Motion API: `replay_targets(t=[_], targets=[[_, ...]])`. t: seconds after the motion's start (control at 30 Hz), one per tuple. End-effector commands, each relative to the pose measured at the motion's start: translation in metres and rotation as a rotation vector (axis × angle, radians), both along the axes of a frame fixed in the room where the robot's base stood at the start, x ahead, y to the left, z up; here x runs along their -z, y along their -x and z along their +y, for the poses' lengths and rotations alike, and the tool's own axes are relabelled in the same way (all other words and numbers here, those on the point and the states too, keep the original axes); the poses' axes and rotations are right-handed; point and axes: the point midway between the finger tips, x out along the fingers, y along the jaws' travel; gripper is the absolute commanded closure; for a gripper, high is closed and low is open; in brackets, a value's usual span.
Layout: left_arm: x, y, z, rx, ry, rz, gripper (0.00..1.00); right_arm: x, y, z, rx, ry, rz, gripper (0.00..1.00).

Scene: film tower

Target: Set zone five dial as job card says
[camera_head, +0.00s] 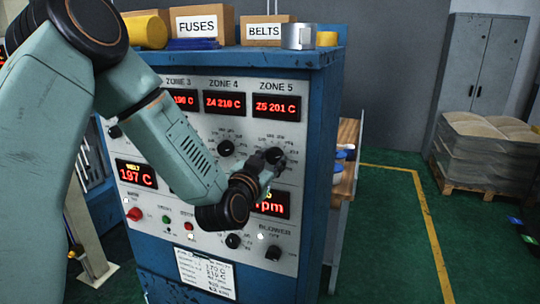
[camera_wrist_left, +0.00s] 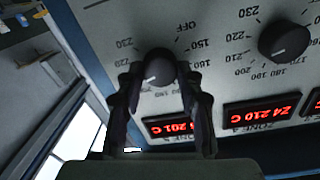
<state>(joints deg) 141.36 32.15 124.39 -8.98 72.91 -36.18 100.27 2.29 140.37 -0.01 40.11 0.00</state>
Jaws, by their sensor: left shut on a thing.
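The zone five dial (camera_head: 274,154) is a black knob below the red display (camera_head: 276,107), which reads Z5 201 C. My left gripper (camera_head: 270,166) reaches it from below. In the left wrist view, upside down, the gripper (camera_wrist_left: 158,75) has its two fingers on either side of the dial (camera_wrist_left: 156,62), shut on it. The dial's scale is partly hidden by the gripper. The job card (camera_head: 205,273) is a white sheet low on the cabinet front; its lines seem to include 170 C and 210 C, the rest is too small to read. My right gripper is not in view.
The zone four dial (camera_head: 226,148) sits left of it, under a display (camera_head: 224,102) reading Z4 210 C. Below are a red button (camera_head: 135,214) and the blower knob (camera_head: 273,252). Boxes marked FUSES (camera_head: 203,24) and BELTS (camera_head: 264,31) stand on top.

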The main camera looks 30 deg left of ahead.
Motion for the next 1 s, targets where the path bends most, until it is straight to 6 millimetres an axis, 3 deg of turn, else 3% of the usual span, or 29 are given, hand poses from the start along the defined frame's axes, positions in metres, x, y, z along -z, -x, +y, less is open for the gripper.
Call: replay_targets(t=[0.7, 0.73, 1.0], targets=[[-0.0007, -0.0005, 0.0002, -0.001, -0.084, 0.018, 0.95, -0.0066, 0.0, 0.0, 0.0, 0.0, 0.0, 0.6], [-0.0007, -0.0005, 0.0002, -0.001, -0.084, 0.018, 0.61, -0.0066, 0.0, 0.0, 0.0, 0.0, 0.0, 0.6], [-0.0005, -0.0003, 0.0, 0.0, -0.084, 0.019, 0.4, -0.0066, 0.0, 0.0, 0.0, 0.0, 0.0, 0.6]])
